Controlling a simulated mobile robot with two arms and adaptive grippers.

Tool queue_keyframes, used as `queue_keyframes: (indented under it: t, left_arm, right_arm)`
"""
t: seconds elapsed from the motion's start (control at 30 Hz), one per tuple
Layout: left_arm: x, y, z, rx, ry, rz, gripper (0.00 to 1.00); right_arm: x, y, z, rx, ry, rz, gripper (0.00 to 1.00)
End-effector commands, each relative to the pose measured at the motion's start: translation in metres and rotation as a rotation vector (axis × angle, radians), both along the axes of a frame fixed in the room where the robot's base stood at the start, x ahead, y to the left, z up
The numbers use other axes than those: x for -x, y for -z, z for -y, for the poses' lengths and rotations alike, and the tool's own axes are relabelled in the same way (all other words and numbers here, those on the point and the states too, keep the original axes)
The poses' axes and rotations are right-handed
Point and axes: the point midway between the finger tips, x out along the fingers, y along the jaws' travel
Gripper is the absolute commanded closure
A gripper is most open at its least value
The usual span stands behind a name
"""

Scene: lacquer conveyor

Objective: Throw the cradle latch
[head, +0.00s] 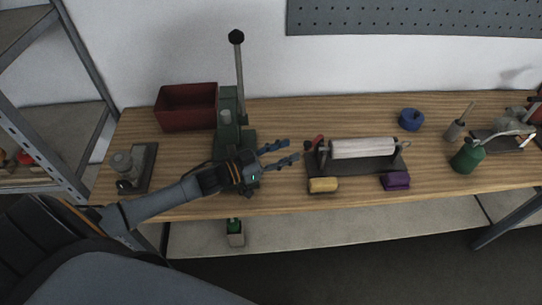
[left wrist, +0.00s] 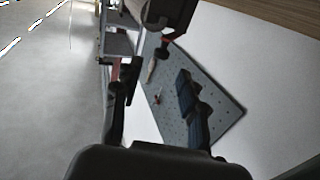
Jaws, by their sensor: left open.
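The cradle (head: 326,166) is a dark stand on the wooden bench in the head view, with a white roller (head: 363,148) lying across it. A small red-tipped lever (head: 317,140), which looks like the latch, sticks up at its left end. My left gripper (head: 283,152) is open and empty, just left of the cradle, with its fingers pointing right towards the lever and apart from it. In the left wrist view, its fingers (left wrist: 157,98) are spread, and a dark part with red bits shows beyond them, too unclear to name. My right gripper is not in view.
A green press (head: 228,105) and red bin (head: 187,106) stand left. A blue ring (head: 411,119) and green bottle (head: 467,156) stand right. Bench between purple block and bottle is clear.

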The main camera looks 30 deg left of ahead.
Motion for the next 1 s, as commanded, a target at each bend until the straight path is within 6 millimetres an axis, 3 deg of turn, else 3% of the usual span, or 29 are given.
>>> queue_keyframes:
  t: [0.1,0.3,0.67,0.87,1.0]
  left_arm:
    - [0.02,0.001,-0.013,-0.001,0.0,-0.003,0.58]
    - [0.037,0.0,-0.026,0.0,0.0,-0.001,0.58]
    - [0.041,0.0,-0.029,0.001,0.0,0.001,0.58]
    - [0.041,0.005,-0.022,-0.013,-0.023,-0.012,0.97]
    - [0.041,0.014,-0.013,-0.052,-0.079,-0.042,1.0]
  right_arm:
    - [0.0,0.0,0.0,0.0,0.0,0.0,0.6]
    - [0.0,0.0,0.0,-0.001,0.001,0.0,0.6]
    - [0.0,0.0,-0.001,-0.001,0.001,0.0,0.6]
    - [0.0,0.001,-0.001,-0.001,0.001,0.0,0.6]
    - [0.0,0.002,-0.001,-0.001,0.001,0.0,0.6]
